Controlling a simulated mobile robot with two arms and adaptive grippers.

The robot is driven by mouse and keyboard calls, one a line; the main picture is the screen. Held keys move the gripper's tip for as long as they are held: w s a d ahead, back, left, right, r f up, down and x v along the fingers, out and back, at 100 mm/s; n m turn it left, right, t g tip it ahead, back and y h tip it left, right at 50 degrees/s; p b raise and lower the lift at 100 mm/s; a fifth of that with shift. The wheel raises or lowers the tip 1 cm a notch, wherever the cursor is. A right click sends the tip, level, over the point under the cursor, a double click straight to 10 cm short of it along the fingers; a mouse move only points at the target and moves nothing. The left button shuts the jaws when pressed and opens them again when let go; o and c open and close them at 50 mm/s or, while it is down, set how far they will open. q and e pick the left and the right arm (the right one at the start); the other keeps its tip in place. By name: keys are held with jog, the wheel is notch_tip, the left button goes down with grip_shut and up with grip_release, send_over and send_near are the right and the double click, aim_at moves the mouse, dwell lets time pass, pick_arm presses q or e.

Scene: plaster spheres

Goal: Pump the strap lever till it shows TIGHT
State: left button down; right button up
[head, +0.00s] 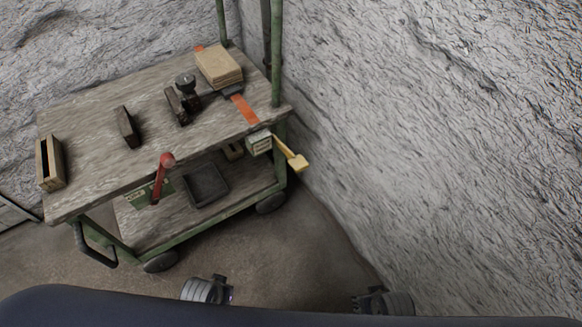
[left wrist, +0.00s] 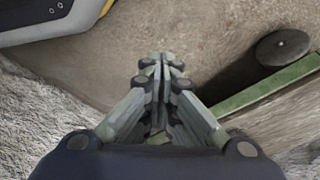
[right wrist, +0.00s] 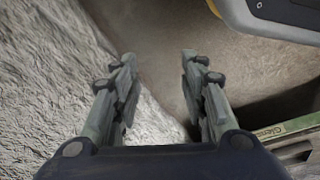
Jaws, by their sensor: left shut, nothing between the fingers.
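A yellow lever (head: 293,156) sticks out and down from a small pale green box (head: 259,143) on the cart's right edge. An orange strap (head: 244,109) runs from that box under or behind a tan block (head: 218,66); a bit of orange shows past its far side. The markings on the box are too small to read. My right gripper (head: 372,296) is open and empty, below and right of the lever and apart from it; its spread fingers show in the right wrist view (right wrist: 159,68). My left gripper (head: 222,290) is shut and empty, with fingertips together in the left wrist view (left wrist: 160,66).
The wooden cart top (head: 85,115) holds a dark hand tool (head: 186,93), a dark block (head: 128,127) and a wooden box (head: 50,163). A red lever (head: 161,175) stands at the front edge. A black tray (head: 206,186) is below. A rough wall (head: 430,130) rises at right.

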aim_at(291, 165)
pick_arm(q)
jog(key=w+d+r+m+t+h+b, duration=0.2)
jog(key=w+d+r+m+h+b, duration=0.1)
jog(key=w+r, duration=0.5)
jog(key=w+d+r+m+t+h+b, duration=0.2)
jog(key=w+r, duration=0.6)
jog(key=r, duration=0.6)
jog(key=w+d+r+m+t+h+b, duration=0.2)
jog(key=w+r+h+b, duration=0.4)
jog(key=r, duration=0.5)
jog(key=shift+w+d+r+m+t+h, duration=0.3)
jog(key=shift+w+d+r+m+h, duration=0.15)
jog(key=shift+w+d+m, duration=0.5)
pick_arm(e)
jog(key=w+a+r+t+y, duration=0.1)
jog(key=w+r+t, duration=0.3)
jog(key=r, duration=0.6)
jog(key=w+a+r+t+y, duration=0.1)
jog(key=w+a+r+t, duration=0.2)
jog(key=w+r+t, duration=0.2)
jog(key=w+a+r+t+y, duration=0.1)
jog(key=w+a+r+t, duration=0.1)
jog(key=w+r+t, duration=0.3)
jog(key=w+r, duration=0.4)
jog(key=r, duration=0.7)
jog(key=shift+a+y, duration=0.25)
jog(key=shift+y, duration=0.05)
